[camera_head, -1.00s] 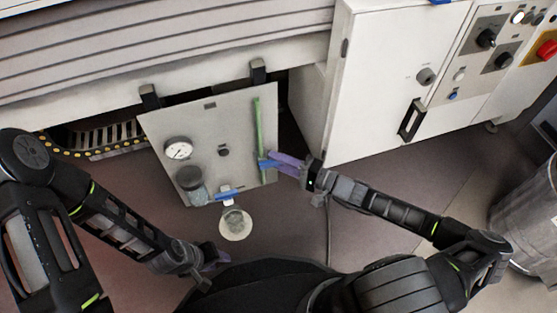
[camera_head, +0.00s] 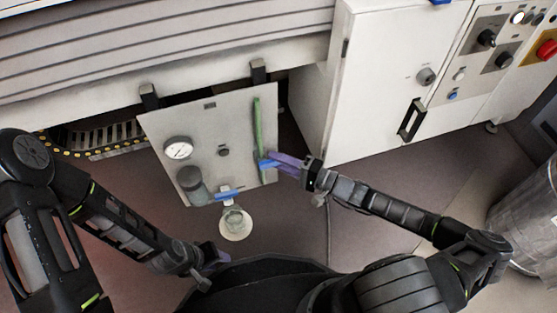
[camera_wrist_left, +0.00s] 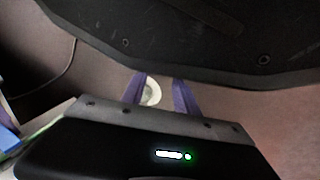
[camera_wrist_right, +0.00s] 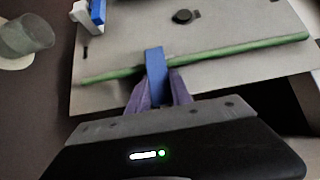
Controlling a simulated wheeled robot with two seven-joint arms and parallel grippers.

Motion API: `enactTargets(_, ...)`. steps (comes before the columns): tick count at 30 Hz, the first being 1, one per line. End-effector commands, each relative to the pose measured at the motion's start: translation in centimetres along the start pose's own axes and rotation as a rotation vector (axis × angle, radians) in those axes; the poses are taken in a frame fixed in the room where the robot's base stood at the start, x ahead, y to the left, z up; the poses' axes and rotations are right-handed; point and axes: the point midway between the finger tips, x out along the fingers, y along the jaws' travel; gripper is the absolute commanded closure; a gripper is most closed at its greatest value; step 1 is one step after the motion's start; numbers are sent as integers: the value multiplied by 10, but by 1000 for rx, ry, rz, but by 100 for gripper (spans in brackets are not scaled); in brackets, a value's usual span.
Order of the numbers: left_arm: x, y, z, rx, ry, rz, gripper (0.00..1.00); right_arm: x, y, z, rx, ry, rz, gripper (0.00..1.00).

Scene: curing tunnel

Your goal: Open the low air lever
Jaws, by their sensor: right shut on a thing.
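A grey panel (camera_head: 222,125) hangs below the white housing and carries a vertical green pipe (camera_head: 258,125) near its right edge. A blue lever (camera_head: 265,163) sits across the lower part of this pipe. My right gripper (camera_head: 282,161) is shut on that blue lever; the right wrist view shows the lever (camera_wrist_right: 155,66) between the purple fingers, crossing the pipe (camera_wrist_right: 225,52) roughly at a right angle. A second blue lever (camera_head: 228,194) is at the panel's bottom edge. My left gripper (camera_head: 212,262) is apart from the panel, its fingers open and empty in the left wrist view (camera_wrist_left: 160,92).
The panel also holds a gauge (camera_head: 178,148), a dark knob (camera_head: 223,152) and a cylindrical bowl (camera_head: 191,183). A pale round container (camera_head: 235,228) is below it. A white cabinet (camera_head: 380,70) stands to the right, and a metal bin (camera_head: 525,220) at far right. The floor between is mostly clear.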

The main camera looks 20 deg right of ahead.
Motion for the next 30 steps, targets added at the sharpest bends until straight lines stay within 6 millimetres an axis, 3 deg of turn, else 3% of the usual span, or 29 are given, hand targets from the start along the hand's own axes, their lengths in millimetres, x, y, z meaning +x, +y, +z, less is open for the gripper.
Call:
enactTargets(8, -5, 2, 0, 0, -2, 0, 64, 0, -2, 0, -11, 0, 13, 100)
enactTargets(14, -22, 7, 1, 1, -9, 0, 64, 0, -8, 0, -53, 0, 55, 100)
enactTargets(30, -104, 40, 13, 16, -58, 11, 64, 0, -31, 0, -348, -2, 348, 100)
